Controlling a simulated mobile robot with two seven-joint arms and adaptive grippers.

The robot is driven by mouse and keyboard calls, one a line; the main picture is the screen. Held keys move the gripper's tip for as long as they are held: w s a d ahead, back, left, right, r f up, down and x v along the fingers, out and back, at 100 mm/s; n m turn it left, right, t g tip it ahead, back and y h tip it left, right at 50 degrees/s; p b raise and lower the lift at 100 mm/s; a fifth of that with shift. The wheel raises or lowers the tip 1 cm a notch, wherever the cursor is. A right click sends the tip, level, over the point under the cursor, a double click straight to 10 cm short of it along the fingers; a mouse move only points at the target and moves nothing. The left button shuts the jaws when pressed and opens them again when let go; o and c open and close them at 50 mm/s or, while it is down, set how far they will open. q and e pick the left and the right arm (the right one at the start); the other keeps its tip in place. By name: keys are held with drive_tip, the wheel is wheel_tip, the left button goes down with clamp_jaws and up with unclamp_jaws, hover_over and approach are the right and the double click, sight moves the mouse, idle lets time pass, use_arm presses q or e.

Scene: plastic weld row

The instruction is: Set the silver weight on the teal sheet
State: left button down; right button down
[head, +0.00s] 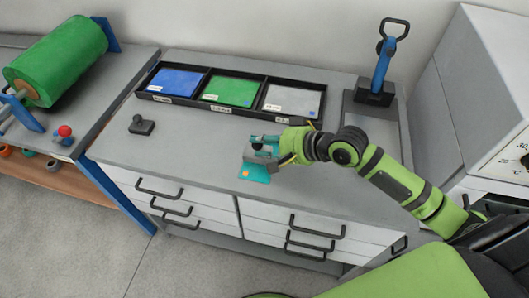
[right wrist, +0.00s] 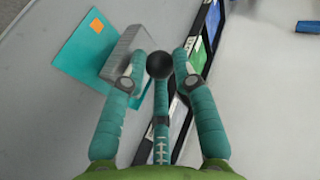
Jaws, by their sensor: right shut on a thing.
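The teal sheet (head: 256,174) lies flat near the front edge of the grey bench. It has an orange patch at one corner and also shows in the right wrist view (right wrist: 82,52). My right gripper (head: 264,146) is over the sheet's far side. In the right wrist view the gripper (right wrist: 160,70) is shut on the silver weight (right wrist: 122,52), a grey block with a black knob between the fingertips. The block overlaps part of the sheet in that view. I cannot tell whether it touches the sheet. My left gripper is not in view.
A black tray (head: 232,109) along the back holds blue, green and grey sheets. A small dark knobbed object (head: 141,125) stands at the bench's left. A blue-handled press (head: 381,70) stands at the back right. A green roll (head: 58,60) is on the left table. The bench's front left is clear.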

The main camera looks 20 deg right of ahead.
drive_tip(key=shift+f, duration=1.85)
drive_tip(key=c, duration=1)
unclamp_jaws()
drive_tip(key=shift+f, duration=0.25)
drive_tip(key=shift+s, duration=0.1)
drive_tip(key=shift+r, duration=0.1)
drive_tip(key=shift+v, duration=6)
drive_tip(key=shift+r, duration=0.1)
